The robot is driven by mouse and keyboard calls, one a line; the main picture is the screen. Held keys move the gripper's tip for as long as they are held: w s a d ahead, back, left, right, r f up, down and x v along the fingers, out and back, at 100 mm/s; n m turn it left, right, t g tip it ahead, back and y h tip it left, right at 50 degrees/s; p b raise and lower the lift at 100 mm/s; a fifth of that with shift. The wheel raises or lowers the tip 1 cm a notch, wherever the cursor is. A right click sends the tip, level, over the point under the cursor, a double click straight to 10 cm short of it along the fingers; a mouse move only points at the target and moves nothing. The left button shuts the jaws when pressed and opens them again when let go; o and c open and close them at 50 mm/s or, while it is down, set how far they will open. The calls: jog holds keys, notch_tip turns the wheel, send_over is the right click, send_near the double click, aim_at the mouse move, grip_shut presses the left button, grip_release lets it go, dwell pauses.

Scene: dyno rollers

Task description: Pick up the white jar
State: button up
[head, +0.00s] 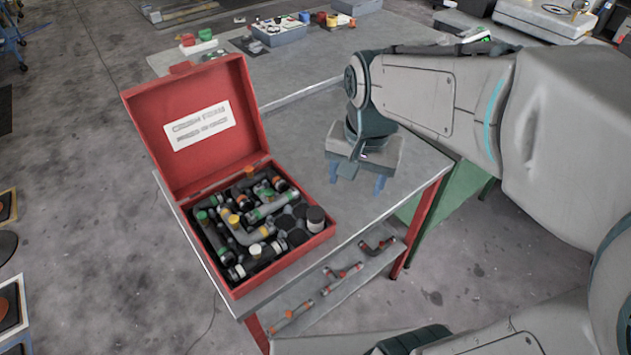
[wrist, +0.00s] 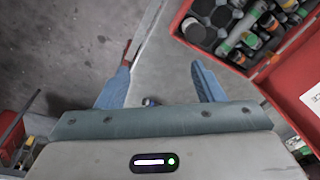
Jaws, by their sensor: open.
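My gripper (head: 358,182) is over the table, right of the case, pointing down. Its blue fingers are apart with nothing held between them; they also show in the wrist view (wrist: 161,67).
The case's raised lid (head: 190,135) stands at its back left. The grey metal table (head: 300,130) has free room behind the case. Pipe-like parts lie on a lower shelf (head: 330,290) in front.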

jog(key=w+a+f+m+g+b, duration=0.1)
jog(key=w+a+f+m+b, duration=0.1)
jog(key=w+a+f+m, duration=0.25)
send_over(316, 212)
jog(key=shift+n, duration=0.25)
jog(key=f, duration=0.6)
jog(key=shift+d+f, duration=0.2)
jog(key=shift+f, duration=0.1)
jog(key=shift+a+f, duration=0.2)
jog(key=shift+f, duration=2.55)
jog(key=c, duration=1.1)
